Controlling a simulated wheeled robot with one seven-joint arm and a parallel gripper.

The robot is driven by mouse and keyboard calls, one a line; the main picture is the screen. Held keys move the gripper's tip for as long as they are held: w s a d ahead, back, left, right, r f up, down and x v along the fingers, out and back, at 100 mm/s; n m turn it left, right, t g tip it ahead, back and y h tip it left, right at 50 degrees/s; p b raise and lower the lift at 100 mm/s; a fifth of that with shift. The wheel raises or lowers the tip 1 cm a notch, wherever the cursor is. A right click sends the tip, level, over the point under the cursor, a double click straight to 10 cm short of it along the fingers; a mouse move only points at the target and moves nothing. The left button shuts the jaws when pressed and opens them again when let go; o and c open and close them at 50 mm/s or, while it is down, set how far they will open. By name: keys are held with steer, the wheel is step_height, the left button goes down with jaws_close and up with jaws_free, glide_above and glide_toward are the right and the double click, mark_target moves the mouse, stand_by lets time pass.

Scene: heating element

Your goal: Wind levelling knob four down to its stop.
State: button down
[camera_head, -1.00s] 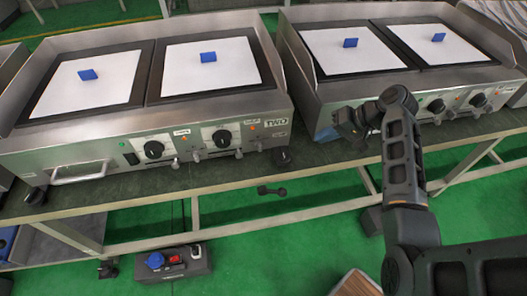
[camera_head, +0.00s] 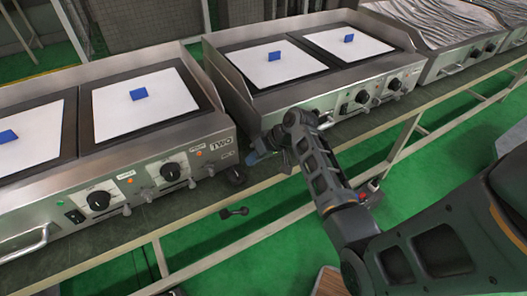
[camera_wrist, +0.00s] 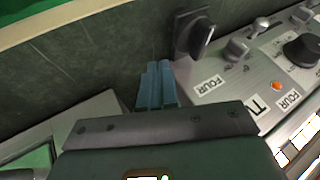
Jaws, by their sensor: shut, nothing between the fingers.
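My gripper (camera_wrist: 157,88) shows its blue-grey fingers shut together with nothing between them in the wrist view. In the head view my gripper (camera_head: 254,157) is at the left front corner of the second griddle (camera_head: 262,110). I cannot tell how far the knob is wound.
The griddle marked TWO (camera_head: 178,110) stands left, with a black foot knob (camera_head: 236,175) at its right front corner. The wrist view shows a control dial (camera_wrist: 303,50), small levers (camera_wrist: 237,48) and an orange lamp (camera_wrist: 276,86) on the panel. The dark bench top (camera_wrist: 80,60) is clear.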

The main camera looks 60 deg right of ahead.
mark_target(236, 174)
steer(key=shift+w+a+r, duration=0.1)
steer(key=shift+w+a, duration=0.4)
steer(key=shift+a, duration=0.2)
steer(key=shift+w+a+r, duration=0.1)
steer(key=shift+w+a, duration=0.35)
steer(key=shift+a, duration=0.2)
steer(key=shift+w, duration=0.1)
steer(key=n, duration=0.1)
steer(key=n+y, duration=0.1)
steer(key=shift+w+d+n+g+y, duration=0.15)
steer(key=shift+w+n+g+y, duration=0.15)
steer(key=shift+w, duration=0.05)
steer(key=shift+w+n+p, duration=0.2)
steer(key=shift+n+p, duration=0.1)
steer(key=shift+p, duration=0.05)
steer(key=shift+s, duration=0.2)
steer(key=shift+s+a+p, duration=0.35)
steer(key=shift+s+p, duration=0.15)
steer(key=shift+s, duration=0.1)
